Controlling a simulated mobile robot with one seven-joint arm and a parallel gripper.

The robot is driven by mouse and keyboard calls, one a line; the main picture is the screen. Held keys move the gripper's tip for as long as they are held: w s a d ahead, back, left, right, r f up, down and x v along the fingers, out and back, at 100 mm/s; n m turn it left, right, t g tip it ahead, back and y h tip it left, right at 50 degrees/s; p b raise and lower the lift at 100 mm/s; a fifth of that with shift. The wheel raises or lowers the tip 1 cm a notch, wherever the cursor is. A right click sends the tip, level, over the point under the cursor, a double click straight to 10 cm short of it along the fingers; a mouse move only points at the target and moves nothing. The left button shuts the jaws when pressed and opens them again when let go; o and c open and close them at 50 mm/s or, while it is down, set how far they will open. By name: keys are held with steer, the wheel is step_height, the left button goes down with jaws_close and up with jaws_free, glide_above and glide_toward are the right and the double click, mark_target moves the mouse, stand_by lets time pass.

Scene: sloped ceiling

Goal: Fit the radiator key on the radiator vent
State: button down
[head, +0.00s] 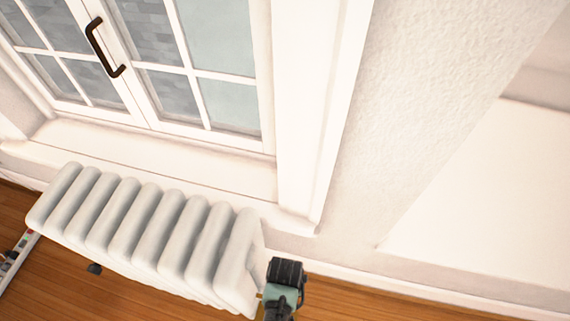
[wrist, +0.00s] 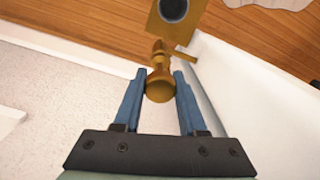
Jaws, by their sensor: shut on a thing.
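The white ribbed radiator (head: 150,230) stands below the window in the head view, and its pale end face (wrist: 222,82) is at the right in the wrist view. My gripper (wrist: 159,74) has its blue fingers shut on the brass radiator key (wrist: 160,88). The key's round end is between the fingers and its stem points away from me. A thin brass piece (wrist: 182,54), seemingly the radiator vent, juts from the radiator side close to the stem. I cannot tell whether they touch. In the head view my gripper (head: 280,299) is beside the radiator's right end and hides the key.
A brass plate with a dark round spot (wrist: 172,10) lies beyond the key; what it belongs to is unclear. A window (head: 150,70) with a dark handle is above the radiator. A tray-like item (head: 15,260) with small things is on the wooden floor at left.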

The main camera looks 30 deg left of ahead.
steer(key=shift+f+b, duration=0.5)
steer(key=shift+f, duration=0.45)
steer(key=shift+c, duration=1.9)
jaws_free()
step_height(320, 180, up, 13)
steer(key=p, duration=0.4)
steer(key=shift+p, duration=0.4)
steer(key=shift+f, duration=0.1)
